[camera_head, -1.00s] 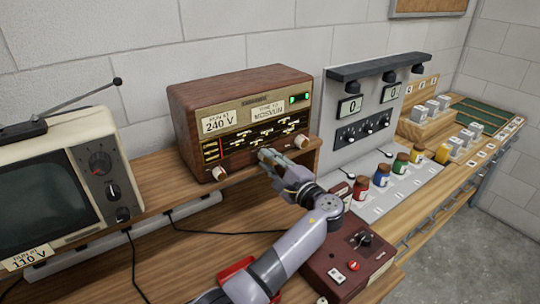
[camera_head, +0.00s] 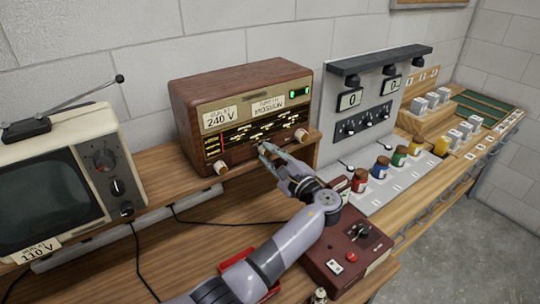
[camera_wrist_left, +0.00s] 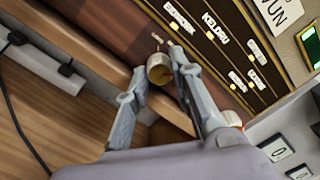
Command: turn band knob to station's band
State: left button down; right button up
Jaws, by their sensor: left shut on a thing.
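The brown wooden radio (camera_head: 185,110) stands on the raised shelf. Its dark dial (camera_head: 240,140) carries several small station labels. A card above the dial (camera_head: 267,103) appears to read "TUNE TO MOSKVIN". My left gripper (camera_head: 264,150) is at the lower middle of the radio's front. In the left wrist view its two fingers are on either side of a small round brass-coloured knob (camera_wrist_left: 159,69), shut on it. Two pale knobs show in the head view, one at lower left (camera_head: 221,168) and one at right (camera_head: 301,135). The knob's exact setting cannot be read. My right gripper is not in view.
An old television (camera_head: 50,185) with an antenna stands at left. Coloured jars (camera_head: 381,167) and a grey meter panel (camera_head: 365,105) are at right. Cables cross the bench.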

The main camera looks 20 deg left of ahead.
pick_arm(q)
jog(key=c, duration=1.4)
grip_release()
jog(key=v, duration=0.7)
jog(key=shift+d, duration=0.25)
jog(key=shift+s+f, duration=0.15)
